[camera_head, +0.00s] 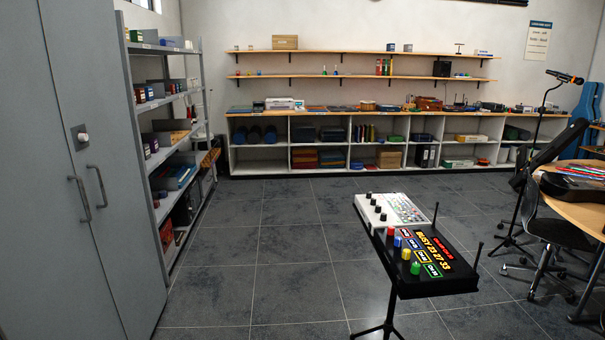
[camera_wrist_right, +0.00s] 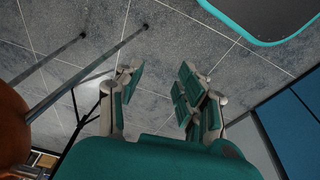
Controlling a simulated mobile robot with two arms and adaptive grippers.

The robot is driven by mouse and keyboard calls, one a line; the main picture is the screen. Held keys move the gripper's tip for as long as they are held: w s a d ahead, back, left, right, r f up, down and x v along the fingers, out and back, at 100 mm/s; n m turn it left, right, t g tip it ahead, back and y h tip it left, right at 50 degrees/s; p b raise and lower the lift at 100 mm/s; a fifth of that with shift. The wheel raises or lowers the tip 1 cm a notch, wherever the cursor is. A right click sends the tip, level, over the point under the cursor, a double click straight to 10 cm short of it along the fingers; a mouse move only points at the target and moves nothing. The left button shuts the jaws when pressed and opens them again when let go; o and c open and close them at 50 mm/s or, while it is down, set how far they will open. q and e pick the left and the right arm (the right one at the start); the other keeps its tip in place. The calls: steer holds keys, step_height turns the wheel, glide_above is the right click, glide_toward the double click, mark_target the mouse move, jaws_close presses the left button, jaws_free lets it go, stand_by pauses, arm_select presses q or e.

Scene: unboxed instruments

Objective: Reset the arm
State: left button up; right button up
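My right gripper (camera_wrist_right: 158,80) shows in the right wrist view, with its grey and teal fingers apart and nothing between them. Grey floor tiles show beyond the gap. Neither gripper nor any arm shows in the head view. My left gripper is in neither view.
A black stand (camera_head: 425,262) with colored knobs and a white panel (camera_head: 393,209) stands front right of centre. Grey cabinet doors (camera_head: 85,200) and metal shelves (camera_head: 147,107) line the left. A round wooden table (camera_head: 566,190) and a chair (camera_head: 545,228) are at right. Open floor (camera_head: 260,260) lies left of the stand.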

steer(key=s+d+f+g, duration=0.1)
steer(key=s+d+f, duration=0.2)
steer(key=s+f, duration=1.5)
steer(key=shift+f, duration=0.55)
steer(key=shift+d, duration=0.1)
